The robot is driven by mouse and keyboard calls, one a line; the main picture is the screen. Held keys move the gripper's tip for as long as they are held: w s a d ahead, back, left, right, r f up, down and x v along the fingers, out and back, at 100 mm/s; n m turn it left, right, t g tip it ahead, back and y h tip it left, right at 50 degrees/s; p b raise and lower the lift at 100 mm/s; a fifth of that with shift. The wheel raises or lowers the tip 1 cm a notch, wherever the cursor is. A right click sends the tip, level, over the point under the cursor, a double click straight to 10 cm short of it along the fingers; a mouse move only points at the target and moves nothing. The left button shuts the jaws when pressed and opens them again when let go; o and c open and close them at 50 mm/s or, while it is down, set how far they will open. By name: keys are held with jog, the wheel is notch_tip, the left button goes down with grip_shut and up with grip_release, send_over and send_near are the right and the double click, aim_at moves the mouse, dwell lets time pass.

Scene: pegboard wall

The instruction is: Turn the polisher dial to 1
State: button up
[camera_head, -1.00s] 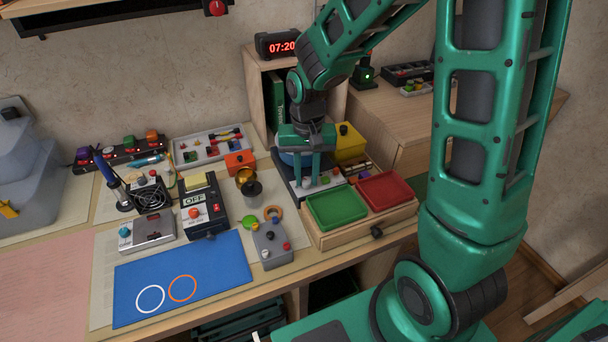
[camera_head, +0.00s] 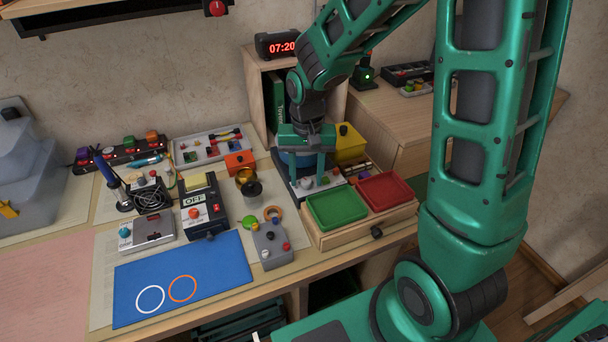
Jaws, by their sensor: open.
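The polisher (camera_head: 289,186) is a dark, low unit with a blue round part, behind the green tray. Pale knobs sit along its front; one pale dial (camera_head: 307,183) shows below my gripper. I cannot read its numbers or its pointer. My gripper (camera_head: 307,174) points down over the polisher's front, with its two green fingers apart and the pale dial showing between and just below their tips. I cannot tell whether the fingers touch it. The fingers and hand hide part of the blue round part.
The green tray (camera_head: 337,209) and red tray (camera_head: 385,191) stand just in front. A yellow box (camera_head: 350,144) is close behind on the right. A shelf box (camera_head: 258,96) with a clock stands behind.

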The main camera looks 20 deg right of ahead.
aim_at(307, 180)
notch_tip(307, 180, up, 11)
jog(key=shift+f, duration=0.15)
dwell(0.4)
jog(key=s+d+m, duration=0.1)
jog(key=s+d, duration=0.7)
jog(key=s, duration=0.3)
jog(key=s+d+r, duration=0.1)
jog(key=s+d, duration=0.7)
jog(key=s, duration=0.4)
jog(key=shift+s+d+r+m, duration=0.2)
jog(key=shift+d+r+m, duration=0.1)
jog(key=shift+d+m, duration=0.1)
jog(key=shift+w+f, duration=0.25)
jog(key=shift+w, duration=0.4)
